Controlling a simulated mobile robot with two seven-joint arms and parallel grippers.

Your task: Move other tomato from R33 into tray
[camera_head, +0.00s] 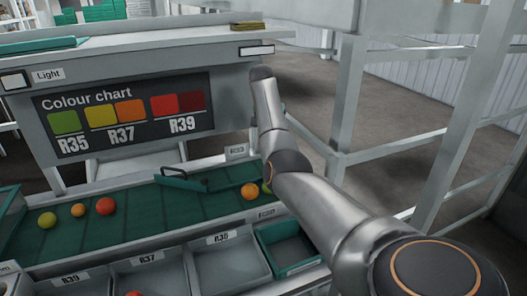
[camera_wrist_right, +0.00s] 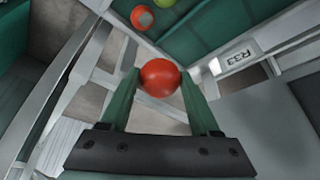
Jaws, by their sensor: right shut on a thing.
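My right gripper (camera_wrist_right: 155,85) is shut on a red tomato (camera_wrist_right: 160,77), held between the two green fingers in the right wrist view. A label reading R33 (camera_wrist_right: 238,57) is to the right of the held tomato. In the head view my right arm reaches in from the right, but its gripper and the held tomato cannot be made out there. A small label that looks like R33 (camera_head: 237,151) stands at the belt's far edge. A green-lined tray (camera_head: 262,243) sits at the front, left of my arm. My left gripper is not in view.
Several tomatoes lie at the belt's left. Grey bins labelled R39, R37 and R36 (camera_head: 222,238) line the front. A metal frame (camera_head: 346,95) stands at right.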

